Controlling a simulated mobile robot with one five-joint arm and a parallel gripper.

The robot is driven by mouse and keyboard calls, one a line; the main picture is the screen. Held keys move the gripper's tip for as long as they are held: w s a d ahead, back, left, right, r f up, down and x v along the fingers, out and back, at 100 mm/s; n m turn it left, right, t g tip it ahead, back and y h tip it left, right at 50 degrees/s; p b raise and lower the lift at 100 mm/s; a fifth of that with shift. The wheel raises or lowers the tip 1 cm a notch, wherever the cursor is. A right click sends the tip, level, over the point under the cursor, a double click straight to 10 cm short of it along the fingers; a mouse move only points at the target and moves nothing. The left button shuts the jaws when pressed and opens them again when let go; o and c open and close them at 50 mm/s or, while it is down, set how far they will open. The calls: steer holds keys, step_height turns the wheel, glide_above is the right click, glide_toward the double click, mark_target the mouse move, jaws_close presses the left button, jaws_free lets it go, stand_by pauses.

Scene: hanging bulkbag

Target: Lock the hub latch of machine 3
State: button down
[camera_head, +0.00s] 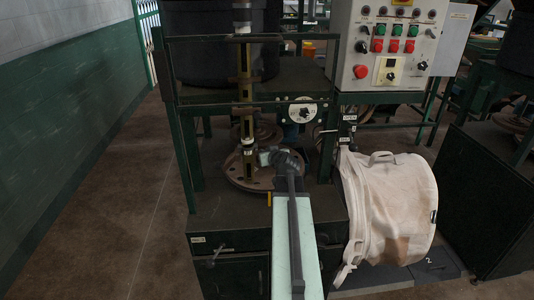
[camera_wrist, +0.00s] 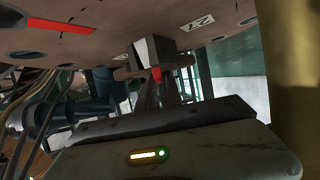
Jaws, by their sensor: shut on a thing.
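The hub (camera_head: 240,180) is a rusty round plate low in the green machine frame, left of centre in the head view. A little red shows between the fingers. Whether the latch is locked cannot be told.
A vertical brass-coloured post (camera_head: 245,100) stands above the hub; a similar post (camera_wrist: 290,80) is close at right in the wrist view. A control box (camera_head: 390,45) is at upper right. A pale bulk bag (camera_head: 390,205) hangs at right. The left floor (camera_head: 110,220) is clear.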

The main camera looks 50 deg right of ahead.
steer(key=shift+f, duration=0.1)
stand_by(0.3)
steer(key=c, duration=1.5)
jaws_free()
steer(key=shift+s+a, duration=0.1)
